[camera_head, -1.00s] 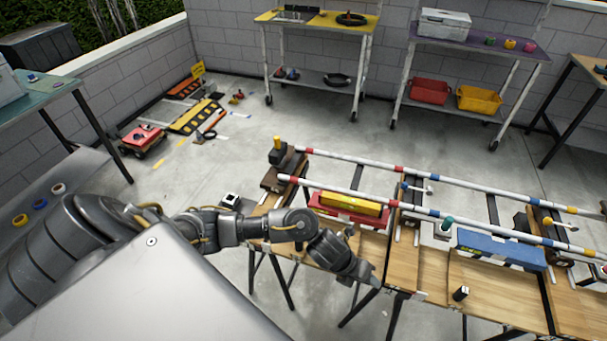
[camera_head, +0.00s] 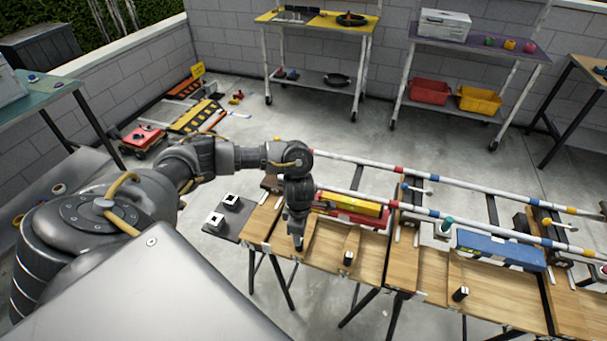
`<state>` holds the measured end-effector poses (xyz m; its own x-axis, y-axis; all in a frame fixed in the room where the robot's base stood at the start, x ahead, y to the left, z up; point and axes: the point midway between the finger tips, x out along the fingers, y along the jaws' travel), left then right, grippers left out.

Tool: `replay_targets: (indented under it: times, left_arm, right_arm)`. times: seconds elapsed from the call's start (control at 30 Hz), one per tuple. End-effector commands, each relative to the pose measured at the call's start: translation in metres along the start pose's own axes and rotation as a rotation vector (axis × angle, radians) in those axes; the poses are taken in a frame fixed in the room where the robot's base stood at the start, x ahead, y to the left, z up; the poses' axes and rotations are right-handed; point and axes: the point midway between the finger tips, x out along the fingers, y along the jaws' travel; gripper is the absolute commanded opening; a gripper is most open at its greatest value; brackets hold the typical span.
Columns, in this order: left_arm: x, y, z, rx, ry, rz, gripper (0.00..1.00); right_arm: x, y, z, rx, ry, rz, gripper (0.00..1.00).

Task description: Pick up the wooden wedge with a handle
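A pale wooden wedge (camera_head: 351,240) with an upright black handle (camera_head: 348,258) lies on the left part of the wooden bench (camera_head: 325,262). A similar black handle (camera_head: 461,294) stands further right on the bench; the wood under it blends with the bench top. My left gripper (camera_head: 296,244) points down at the bench's left end, to the left of the near wedge and apart from its handle. Its fingers are dark and small, so I cannot tell if they are open. My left forearm hides the bench's back left corner. My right gripper is not in view.
Striped rails (camera_head: 430,211) run along the back of the bench. A yellow and red block pair (camera_head: 350,208) and a blue block (camera_head: 500,250) lie by them. A dark mat (camera_head: 229,220) with white pieces is left of the bench. The floor behind is mostly clear.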

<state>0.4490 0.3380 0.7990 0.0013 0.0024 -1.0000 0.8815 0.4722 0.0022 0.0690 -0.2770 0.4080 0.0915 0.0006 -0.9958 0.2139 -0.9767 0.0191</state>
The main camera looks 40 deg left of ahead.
Motion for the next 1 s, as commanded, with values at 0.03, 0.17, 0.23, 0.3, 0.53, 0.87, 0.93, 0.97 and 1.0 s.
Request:
replay_targets:
  times: [0.03, 0.17, 0.23, 0.3, 0.53, 0.87, 0.93, 0.97, 1.0]
  left_arm:
    - [0.009, -0.001, 0.0, -0.003, 0.0, -0.002, 0.51]
    - [0.02, 0.0, 0.0, -0.002, 0.0, 0.0, 0.51]
    - [0.022, 0.0, 0.0, -0.001, 0.0, 0.0, 0.51]
    - [0.022, 0.0, 0.0, -0.002, -0.001, 0.001, 0.51]
    - [0.044, -0.003, -0.001, -0.005, 0.002, -0.003, 0.51]
    - [0.074, -0.002, 0.0, -0.003, -0.002, 0.002, 0.51]
    - [0.074, -0.002, 0.0, -0.002, -0.002, 0.003, 0.51]
    - [0.074, -0.002, 0.0, -0.002, -0.002, 0.003, 0.51]
    - [0.074, -0.002, 0.0, -0.002, -0.002, 0.003, 0.51]
  right_arm:
    - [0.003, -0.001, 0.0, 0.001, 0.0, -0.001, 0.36]
    - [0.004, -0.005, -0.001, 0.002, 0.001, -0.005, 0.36]
    - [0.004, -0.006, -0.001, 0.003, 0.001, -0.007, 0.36]
    - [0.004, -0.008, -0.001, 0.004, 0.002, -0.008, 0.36]
    - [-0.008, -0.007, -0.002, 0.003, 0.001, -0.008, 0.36]
    - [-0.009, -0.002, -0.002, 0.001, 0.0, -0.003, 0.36]
    - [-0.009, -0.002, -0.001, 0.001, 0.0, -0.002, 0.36]
    - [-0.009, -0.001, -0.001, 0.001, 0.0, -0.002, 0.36]
    - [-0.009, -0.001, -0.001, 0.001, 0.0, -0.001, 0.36]
